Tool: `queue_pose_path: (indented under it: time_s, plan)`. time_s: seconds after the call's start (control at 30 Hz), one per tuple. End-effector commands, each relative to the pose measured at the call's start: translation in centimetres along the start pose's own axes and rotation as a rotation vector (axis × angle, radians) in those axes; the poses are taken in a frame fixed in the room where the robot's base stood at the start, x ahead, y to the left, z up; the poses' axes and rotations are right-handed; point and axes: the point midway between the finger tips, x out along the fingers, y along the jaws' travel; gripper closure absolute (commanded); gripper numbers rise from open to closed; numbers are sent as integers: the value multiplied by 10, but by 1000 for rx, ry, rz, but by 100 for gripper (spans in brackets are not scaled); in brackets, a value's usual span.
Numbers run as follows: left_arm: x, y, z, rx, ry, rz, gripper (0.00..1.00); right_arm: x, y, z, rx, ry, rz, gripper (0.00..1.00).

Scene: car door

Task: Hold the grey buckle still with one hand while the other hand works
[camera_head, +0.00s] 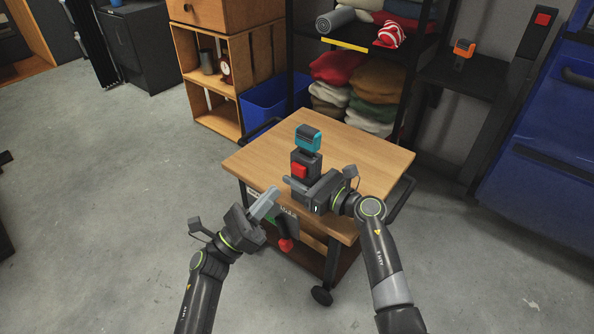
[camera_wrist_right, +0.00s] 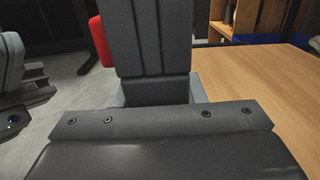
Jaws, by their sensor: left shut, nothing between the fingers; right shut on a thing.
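The grey buckle (camera_head: 305,164) is a dark upright block with a red button on its front, above the near part of the cart's wooden top. It also shows in the right wrist view (camera_wrist_right: 153,40), rising between my fingers with its red part on the left. My right gripper (camera_head: 293,185) is shut on the buckle's lower part. My left gripper (camera_head: 271,195) is shut and empty, left of the buckle and apart from it. A teal block with a dark top (camera_head: 308,140) shows just above the buckle; I cannot tell whether they touch.
The wooden cart top (camera_head: 365,155) is mostly bare to the right and behind. A red knob-like thing (camera_head: 286,244) shows below its front edge. A blue bin (camera_head: 270,103) and a shelf of folded cloths (camera_head: 345,70) stand behind. Blue car door panels (camera_head: 540,140) are at right.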

Motion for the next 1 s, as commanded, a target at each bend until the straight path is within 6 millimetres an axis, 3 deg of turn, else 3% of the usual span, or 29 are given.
queue_pose_path:
  time_s: [0.43, 0.47, 0.63, 1.0]
  plan:
    - [0, 0, 0, 1, 0, 0, 100, 0, 0, 0, 1, 0, 0, 94]
    - [0, 0, 0, 1, 0, 0, 100, 0, 0, 0, 0, 0, 0, 61]
    - [0, 0, 0, 1, 0, 0, 100, 0, 0, 0, 0, 0, 0, 39]
    - [0, 0, 0, 1, 0, 0, 100, -5, 0, -1, 0, 0, -1, 38]
